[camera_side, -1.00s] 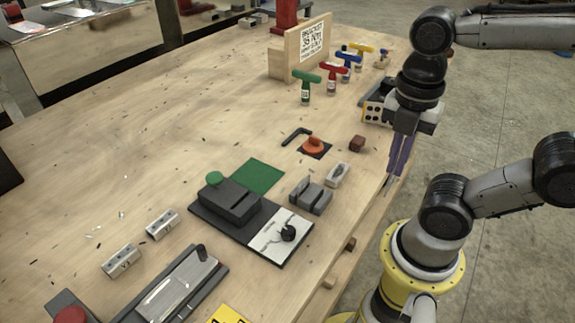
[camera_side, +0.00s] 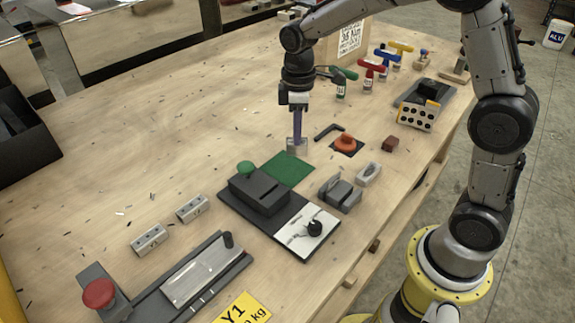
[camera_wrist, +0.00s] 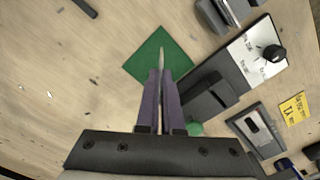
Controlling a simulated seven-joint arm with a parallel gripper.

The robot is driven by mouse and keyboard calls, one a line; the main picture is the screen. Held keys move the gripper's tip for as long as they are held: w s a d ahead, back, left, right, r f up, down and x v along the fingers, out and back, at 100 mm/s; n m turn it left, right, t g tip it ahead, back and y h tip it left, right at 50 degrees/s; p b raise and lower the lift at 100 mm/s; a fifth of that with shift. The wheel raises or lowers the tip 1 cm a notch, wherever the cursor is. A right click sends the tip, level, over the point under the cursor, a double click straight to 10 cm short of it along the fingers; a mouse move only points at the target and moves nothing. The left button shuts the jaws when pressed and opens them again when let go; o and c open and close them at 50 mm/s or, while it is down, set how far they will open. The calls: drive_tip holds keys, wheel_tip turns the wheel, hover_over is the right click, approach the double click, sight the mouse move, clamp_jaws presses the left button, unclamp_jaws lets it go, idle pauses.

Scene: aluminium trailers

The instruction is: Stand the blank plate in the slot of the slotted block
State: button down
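My gripper (camera_side: 298,140) has purple fingers pointing down above the table, just behind the green mat (camera_side: 288,168). It is shut on a small light-grey plate (camera_side: 293,149), which shows edge-on as a thin sliver between the fingertips in the wrist view (camera_wrist: 161,58). The plate is upright and appears to be clear of the table. A grey block with a slot across its top (camera_side: 340,194) stands to the right of the dark machine. The dark machine block (camera_side: 258,196) also has a narrow slot in its top and a green knob. Both slots look empty.
A white panel with a black knob (camera_side: 315,228) adjoins the dark block. A small grey piece (camera_side: 369,174), a red-orange knob (camera_side: 346,143) and a brown block (camera_side: 390,144) lie to the right. Coloured T-handled tools (camera_side: 370,72) stand behind. The left table area is mostly clear.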

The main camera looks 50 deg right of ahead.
drive_tip(key=w+a+r+n, duration=0.4)
drive_tip(key=w+a+n, duration=0.5)
drive_tip(key=shift+n, duration=0.4)
drive_tip(key=shift+w+a+f, duration=0.1)
drive_tip(key=shift+a+f, duration=0.4)
drive_tip(key=shift+f, duration=0.9)
drive_tip(key=shift+w+a+f, duration=0.1)
drive_tip(key=shift+a+f, duration=0.4)
drive_tip(key=shift+f, duration=0.85)
drive_tip(key=shift+a+f, duration=0.5)
drive_tip(key=shift+f, duration=0.9)
drive_tip(key=shift+f, duration=0.15)
